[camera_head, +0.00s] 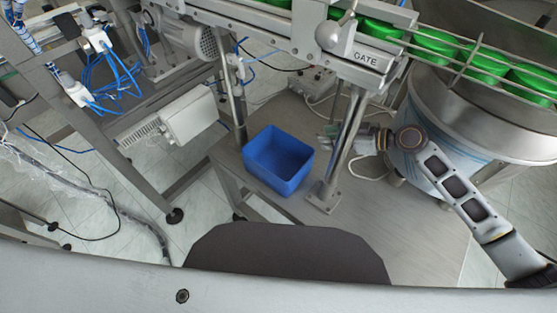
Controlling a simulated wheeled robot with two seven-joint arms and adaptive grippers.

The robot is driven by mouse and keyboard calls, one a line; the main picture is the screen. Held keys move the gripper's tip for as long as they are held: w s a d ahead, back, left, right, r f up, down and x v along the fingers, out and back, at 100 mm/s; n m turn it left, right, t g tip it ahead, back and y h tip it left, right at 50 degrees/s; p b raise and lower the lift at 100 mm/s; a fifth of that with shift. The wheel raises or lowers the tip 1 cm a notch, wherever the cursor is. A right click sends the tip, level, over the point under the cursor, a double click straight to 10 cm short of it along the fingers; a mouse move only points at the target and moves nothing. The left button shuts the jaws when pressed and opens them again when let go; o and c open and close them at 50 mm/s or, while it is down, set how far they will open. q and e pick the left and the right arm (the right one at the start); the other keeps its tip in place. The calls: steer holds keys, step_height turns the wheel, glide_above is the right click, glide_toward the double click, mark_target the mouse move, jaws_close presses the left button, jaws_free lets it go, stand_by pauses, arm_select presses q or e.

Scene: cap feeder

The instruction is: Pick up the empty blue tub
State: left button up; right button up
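The blue tub (265,175) stands upright on the grey metal table, near the table's left corner. Its inside shows plain blue with nothing in it. My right arm comes in from the right, and my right gripper (331,139) is to the right of the tub, apart from it. A slanted metal post (348,140) stands in front of part of this gripper, and its fingers are small and partly hidden, so I cannot tell if they are open or shut. My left gripper is not in view.
A round metal bowl feeder (470,115) stands at the right. The post's foot (323,197) is close to the tub. The table's front right (400,235) is clear.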

steer(key=shift+s, duration=0.1)
steer(key=shift+a, duration=0.1)
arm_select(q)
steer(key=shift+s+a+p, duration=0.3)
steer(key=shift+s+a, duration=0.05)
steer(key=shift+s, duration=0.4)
arm_select(e)
steer(key=x, duration=0.8)
steer(key=shift+a+f, duration=0.1)
steer(key=shift+a, duration=0.15)
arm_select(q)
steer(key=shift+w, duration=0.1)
arm_select(e)
steer(key=shift+a+f, duration=0.1)
steer(key=shift+a, duration=0.1)
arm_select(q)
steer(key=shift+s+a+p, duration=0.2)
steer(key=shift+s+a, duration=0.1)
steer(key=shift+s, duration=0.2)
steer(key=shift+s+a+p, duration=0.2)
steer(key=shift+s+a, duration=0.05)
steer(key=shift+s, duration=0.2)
arm_select(e)
steer(key=shift+x, duration=2.35)
